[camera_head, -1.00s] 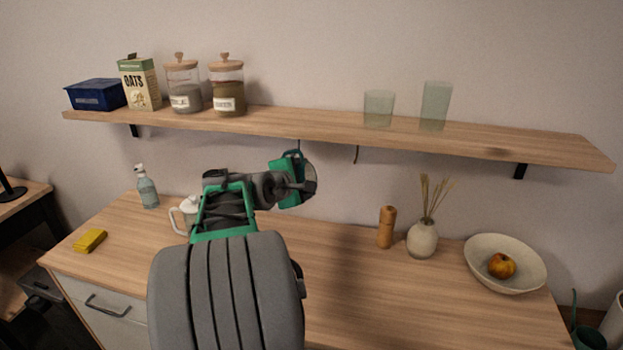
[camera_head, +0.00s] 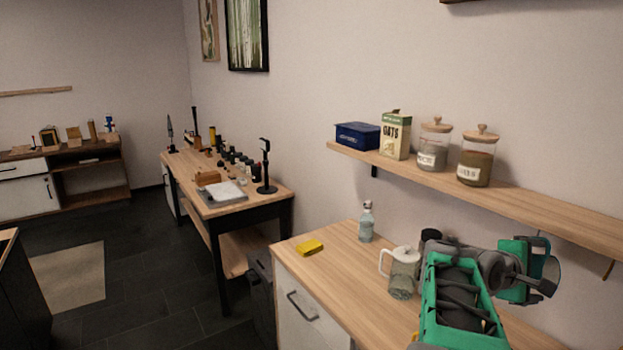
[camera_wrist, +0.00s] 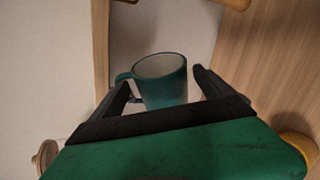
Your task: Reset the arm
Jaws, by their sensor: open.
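My arm shows at the lower right of the head view, its end near the wall below the shelf. My gripper (camera_wrist: 161,84) is open in the wrist view, its two dark fingers spread apart. A teal mug (camera_wrist: 166,92) shows between and beyond the fingertips, its handle on the left of the picture. I cannot tell whether a finger touches it. In the head view a teal patch at the arm's end, below the shelf hook, may be this mug; my arm hides most of it.
The shelf (camera_head: 510,199) holds a blue box (camera_head: 357,135), an oats carton (camera_head: 396,136) and two jars. A workbench (camera_head: 262,207) stands further left.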

